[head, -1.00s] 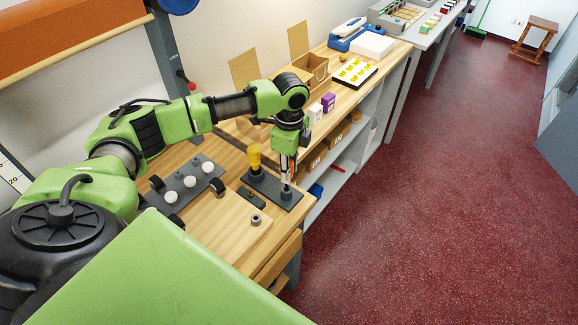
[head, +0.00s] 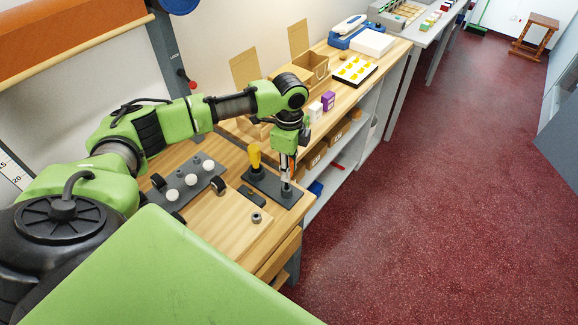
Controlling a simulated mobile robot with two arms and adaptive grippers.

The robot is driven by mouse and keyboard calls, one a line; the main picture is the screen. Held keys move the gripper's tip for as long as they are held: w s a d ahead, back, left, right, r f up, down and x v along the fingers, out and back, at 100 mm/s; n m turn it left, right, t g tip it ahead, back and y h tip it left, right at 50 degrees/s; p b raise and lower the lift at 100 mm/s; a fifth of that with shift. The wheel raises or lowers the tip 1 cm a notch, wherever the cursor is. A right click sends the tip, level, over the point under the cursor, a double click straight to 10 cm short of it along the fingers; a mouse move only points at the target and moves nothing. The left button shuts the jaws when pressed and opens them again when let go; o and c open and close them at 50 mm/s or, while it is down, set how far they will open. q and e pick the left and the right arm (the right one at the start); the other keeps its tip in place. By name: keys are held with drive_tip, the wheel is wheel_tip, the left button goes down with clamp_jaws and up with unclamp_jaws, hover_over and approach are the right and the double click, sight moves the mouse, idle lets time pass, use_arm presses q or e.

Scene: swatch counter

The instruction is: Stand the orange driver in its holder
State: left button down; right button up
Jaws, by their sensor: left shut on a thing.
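The dark grey holder plate (head: 263,186) lies near the front edge of the wooden bench and has two round sockets. A yellow-handled driver (head: 254,156) stands upright in its left socket. My left gripper (head: 286,172) points down over the right socket (head: 286,190). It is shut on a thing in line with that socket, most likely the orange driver. The fingers hide most of it, and I see no clear orange handle. I cannot tell how far it sits in the socket. My right gripper is not in view.
A dark rack with white balls (head: 192,179) stands left of the holder. A small grey ring (head: 256,217) lies on a wooden board in front. A purple box (head: 328,100) and a white box stand behind my gripper. The bench's front edge is close.

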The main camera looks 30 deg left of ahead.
use_arm(q)
drive_tip(key=shift+p, duration=0.4)
drive_tip(key=shift+f, duration=0.15)
drive_tip(key=shift+f, duration=0.25)
drive_tip(key=shift+f, duration=0.3)
idle(0.6)
drive_tip(key=shift+f, duration=0.6)
drive_tip(key=shift+f, duration=0.2)
drive_tip(key=shift+f, duration=0.4)
drive_tip(key=shift+f, duration=0.15)
